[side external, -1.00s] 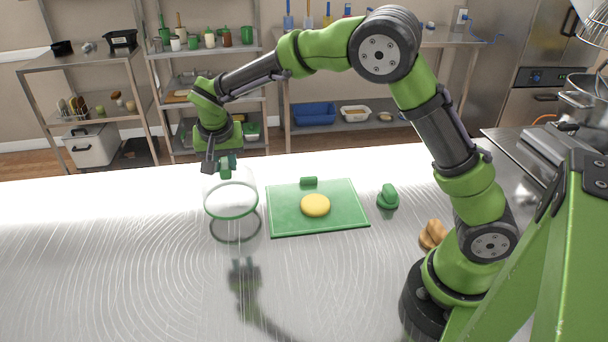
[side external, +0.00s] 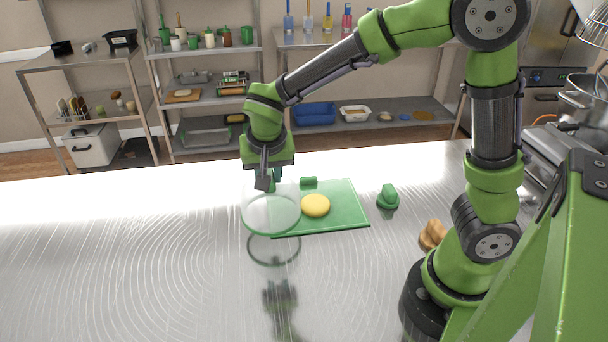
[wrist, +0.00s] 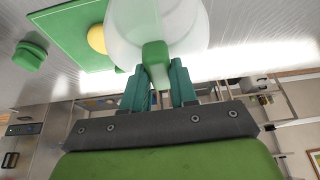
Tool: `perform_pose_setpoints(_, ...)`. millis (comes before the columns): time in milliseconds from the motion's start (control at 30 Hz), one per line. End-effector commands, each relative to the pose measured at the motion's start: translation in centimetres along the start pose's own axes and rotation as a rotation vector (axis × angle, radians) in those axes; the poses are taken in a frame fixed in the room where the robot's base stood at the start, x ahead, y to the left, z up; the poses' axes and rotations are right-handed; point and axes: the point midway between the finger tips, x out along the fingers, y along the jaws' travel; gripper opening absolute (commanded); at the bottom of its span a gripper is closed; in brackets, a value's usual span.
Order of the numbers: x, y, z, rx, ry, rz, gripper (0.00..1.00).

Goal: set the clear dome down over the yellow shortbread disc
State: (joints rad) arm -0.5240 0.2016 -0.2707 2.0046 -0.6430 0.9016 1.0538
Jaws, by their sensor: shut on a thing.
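The clear dome (side external: 270,212) has a green rim and hangs above the steel table, over and in front of the left part of the green board. My gripper (side external: 268,181) is shut on the dome's green knob, which shows between the fingers in the wrist view (wrist: 155,55). The dome's rim is clear of the table, with its reflection below it. The yellow shortbread disc (side external: 316,205) lies uncovered on the green board (side external: 345,210), just right of the dome. In the wrist view the disc (wrist: 97,39) is partly hidden behind the dome's edge.
A small green block (side external: 309,181) sits at the board's back edge. A green knobbed piece (side external: 388,197) stands right of the board. Brown pieces (side external: 433,235) lie farther right, near my base. The table's left and front are clear.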

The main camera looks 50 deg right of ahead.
Motion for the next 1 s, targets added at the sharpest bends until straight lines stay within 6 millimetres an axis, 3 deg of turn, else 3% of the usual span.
perform_pose_setpoints(33,0.0,0.0,0.0,0.0,0.0,0.0,0.13)
perform_pose_setpoints(133,0.0,0.0,0.0,0.0,0.0,0.0,0.0)
perform_pose_setpoints(467,0.0,0.3,-0.3,0.014,0.001,0.005,0.0)
perform_pose_setpoints(567,0.0,1.8,-1.4,0.085,0.002,0.036,0.0)
perform_pose_setpoints(800,-0.1,8.2,-4.8,0.38,0.003,0.157,0.0)
perform_pose_setpoints(1000,-0.2,11.0,-5.7,0.505,0.001,0.209,0.0)
